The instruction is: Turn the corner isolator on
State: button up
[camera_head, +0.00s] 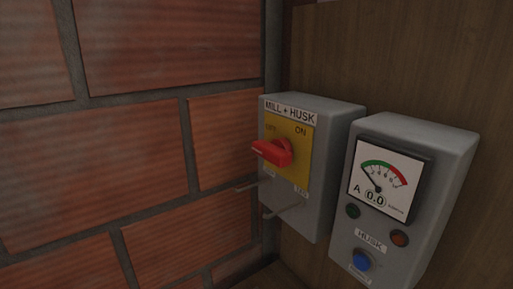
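The corner isolator is a grey box (325,165) on the wooden wall, right beside the brick corner. Its label reads "MILL + HUSK" (290,110). A yellow plate (302,150) on its front carries "OFF" at the upper left and "ON" at the upper right. A red rotary handle (273,152) sticks out from the plate, its end toward the left. Its exact turn is hard to read at this angle. My gripper is not in view.
A second grey box (440,165) stands close on the right, with a dial meter (384,180) and a blue button (362,260). A brick wall (130,150) fills the left.

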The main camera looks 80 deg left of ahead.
aim_at(279, 152)
jog(key=u, duration=1.7)
